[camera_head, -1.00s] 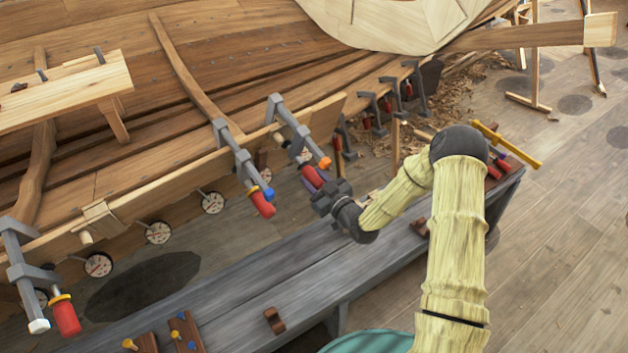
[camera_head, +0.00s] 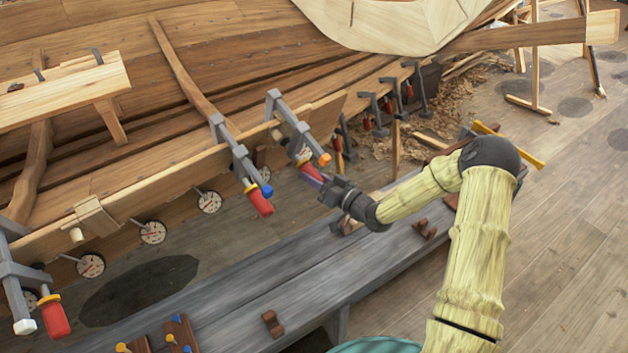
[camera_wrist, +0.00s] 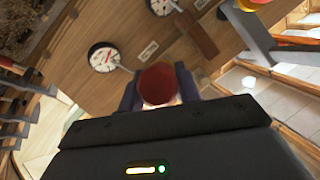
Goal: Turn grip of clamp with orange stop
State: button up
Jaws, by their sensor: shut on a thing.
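The clamp with the orange stop (camera_head: 324,159) is the rightmost of the near clamps on the plank edge. Its grey bar (camera_head: 287,117) slants over the plank, and its red grip (camera_head: 311,174) points down to the right. My gripper (camera_head: 327,186) is at the lower end of this grip. In the wrist view the red grip end (camera_wrist: 159,84) sits between my two dark fingers (camera_wrist: 159,92), which are shut on it. The clamp's jaw contact on the plank is hard to make out.
A clamp with a blue stop (camera_head: 266,190) is just left, its red grip (camera_head: 259,202) close by. A clamp with a white stop (camera_head: 25,326) is at far left. Round dials (camera_head: 209,202) hang below the plank. The grey bench (camera_head: 240,296) lies below my arm.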

jog(key=shift+m+y, duration=0.3)
jog(key=o, duration=1)
jog(key=b+v, duration=0.1)
jog(key=v, duration=1.6)
jog(key=shift+d+b, duration=0.3)
jog(key=shift+b, duration=0.05)
jog(key=shift+r, duration=0.1)
